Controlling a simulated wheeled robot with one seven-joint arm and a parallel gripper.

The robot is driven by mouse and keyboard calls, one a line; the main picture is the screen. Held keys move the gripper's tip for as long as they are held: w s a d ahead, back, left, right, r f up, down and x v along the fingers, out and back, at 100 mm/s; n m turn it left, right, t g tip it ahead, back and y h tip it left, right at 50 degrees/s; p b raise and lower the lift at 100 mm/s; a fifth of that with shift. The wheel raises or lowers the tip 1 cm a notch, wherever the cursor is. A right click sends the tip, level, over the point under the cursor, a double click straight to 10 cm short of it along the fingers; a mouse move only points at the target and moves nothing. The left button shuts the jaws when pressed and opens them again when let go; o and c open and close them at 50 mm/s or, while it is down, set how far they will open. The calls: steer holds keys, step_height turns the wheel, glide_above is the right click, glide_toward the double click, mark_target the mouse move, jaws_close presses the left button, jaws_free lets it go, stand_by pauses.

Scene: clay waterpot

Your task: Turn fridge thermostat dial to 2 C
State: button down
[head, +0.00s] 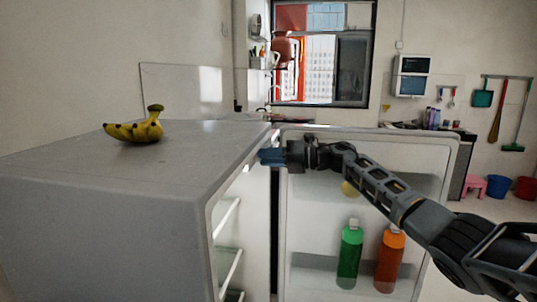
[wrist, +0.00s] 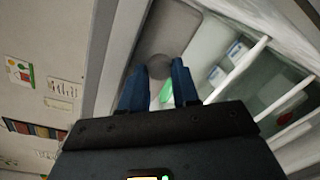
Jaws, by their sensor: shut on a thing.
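The fridge (head: 110,205) stands open, its inside facing right. In the head view my gripper (head: 270,157) is at the upper part of the fridge opening, and the dial is hidden there by the fridge wall. No marks or numbers on the dial can be read, so its setting cannot be told.
The open fridge door (head: 440,165) is behind my arm, with a green bottle (head: 349,258) and an orange bottle (head: 389,262) on its lower shelf. A yellow item (head: 349,188) is partly hidden by my arm. Bananas (head: 140,130) lie on the fridge top.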

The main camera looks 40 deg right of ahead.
steer(key=shift+d+m, duration=0.1)
steer(key=shift+m, duration=0.2)
steer(key=c, duration=0.8)
jaws_free()
